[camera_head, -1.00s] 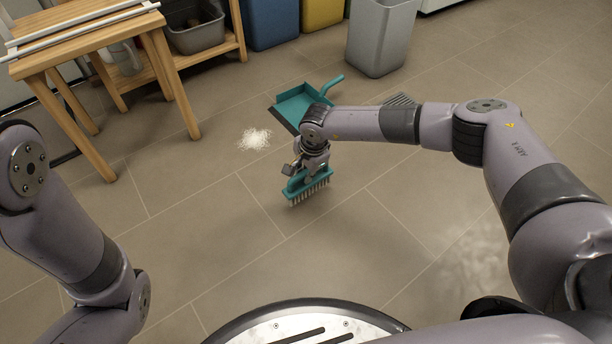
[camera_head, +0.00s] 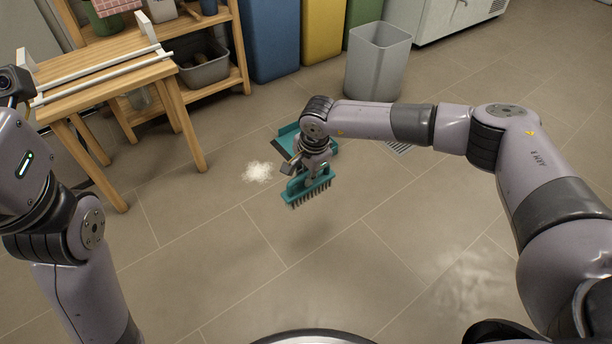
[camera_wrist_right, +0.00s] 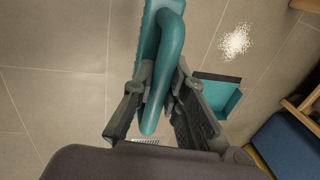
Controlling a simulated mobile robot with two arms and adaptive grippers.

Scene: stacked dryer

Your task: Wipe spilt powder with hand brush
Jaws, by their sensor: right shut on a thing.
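The teal hand brush (camera_head: 308,188) hangs bristles down from my right gripper (camera_head: 310,168), which is shut on its handle. A shadow on the tiles suggests the brush is above the floor. In the right wrist view the brush (camera_wrist_right: 168,60) sits between the fingers (camera_wrist_right: 165,95). The white powder (camera_head: 257,172) lies in a small heap on the floor, left of the brush. The teal dustpan (camera_head: 287,131) lies on the floor behind my right gripper, which partly hides it. The powder (camera_wrist_right: 236,41) and dustpan (camera_wrist_right: 218,92) also show in the wrist view. My left gripper is out of view.
A wooden table (camera_head: 110,83) stands at the left, with a shelf behind it. A grey bin (camera_head: 377,60) and blue, yellow and green bins line the back. A floor grate (camera_head: 399,148) lies right of the dustpan. Open tiles lie in front of the powder.

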